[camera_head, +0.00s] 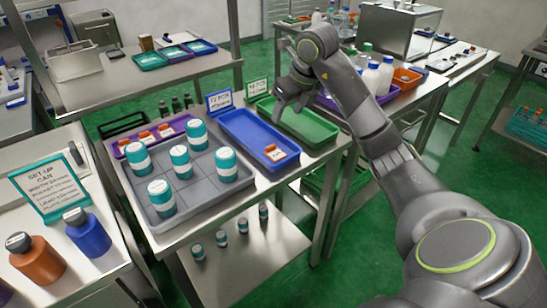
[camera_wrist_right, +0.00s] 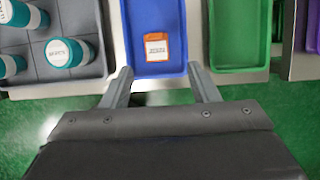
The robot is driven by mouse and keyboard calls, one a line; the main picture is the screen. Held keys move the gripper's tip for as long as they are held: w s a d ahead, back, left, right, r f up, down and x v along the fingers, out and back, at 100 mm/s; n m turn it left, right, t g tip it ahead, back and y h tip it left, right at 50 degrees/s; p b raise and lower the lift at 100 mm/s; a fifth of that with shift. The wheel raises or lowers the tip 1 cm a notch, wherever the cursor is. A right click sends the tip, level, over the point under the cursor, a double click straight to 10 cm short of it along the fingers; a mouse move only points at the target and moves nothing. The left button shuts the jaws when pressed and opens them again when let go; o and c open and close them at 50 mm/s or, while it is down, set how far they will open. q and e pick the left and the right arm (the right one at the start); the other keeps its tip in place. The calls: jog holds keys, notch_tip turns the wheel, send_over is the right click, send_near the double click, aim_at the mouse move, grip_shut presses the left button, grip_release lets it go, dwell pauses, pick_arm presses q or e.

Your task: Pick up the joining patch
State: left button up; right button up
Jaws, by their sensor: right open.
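A small orange patch with a white label (camera_head: 275,153), which looks like the joining patch, lies in the near end of the blue tray (camera_head: 242,129). In the right wrist view the patch (camera_wrist_right: 156,47) is in the blue tray (camera_wrist_right: 151,12), ahead of the fingertips and roughly centred between them. My right gripper (camera_head: 287,112) is above the green tray beside the blue one in the head view. In the wrist view the right gripper (camera_wrist_right: 160,70) is open with nothing between its fingers. My left gripper is not in view.
A green tray (camera_head: 314,132) stands right of the blue tray. A grey divided tray (camera_head: 199,158) with several teal-and-white bottles stands left. A purple tray (camera_head: 119,155) behind it holds more orange pieces. A sign and bottles (camera_head: 88,232) stand on the left bench.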

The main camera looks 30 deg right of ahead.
jog(key=b, duration=0.6)
send_near(272, 146)
jog(key=shift+w+d+f, duration=0.1)
jog(key=shift+w+f, duration=0.1)
jog(key=shift+f, duration=0.2)
jog(key=shift+w+d+f, duration=0.15)
jog(key=shift+f, duration=0.25)
jog(key=shift+w+f, duration=0.1)
jog(key=shift+w+f+b, duration=0.3)
jog(key=shift+f+b, duration=0.25)
jog(key=shift+f, duration=0.05)
jog(key=x, duration=0.2)
jog(key=a+x, duration=0.1)
jog(key=x, duration=0.1)
jog(key=shift+w+f, duration=0.15)
jog(key=shift+f, duration=0.1)
jog(key=shift+w+f, duration=0.15)
jog(key=shift+f, duration=0.15)
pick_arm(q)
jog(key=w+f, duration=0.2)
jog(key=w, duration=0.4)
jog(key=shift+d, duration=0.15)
pick_arm(e)
jog(key=shift+d, duration=0.1)
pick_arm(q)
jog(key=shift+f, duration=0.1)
pick_arm(e)
jog(key=shift+c, duration=0.2)
jog(key=c, duration=0.7)
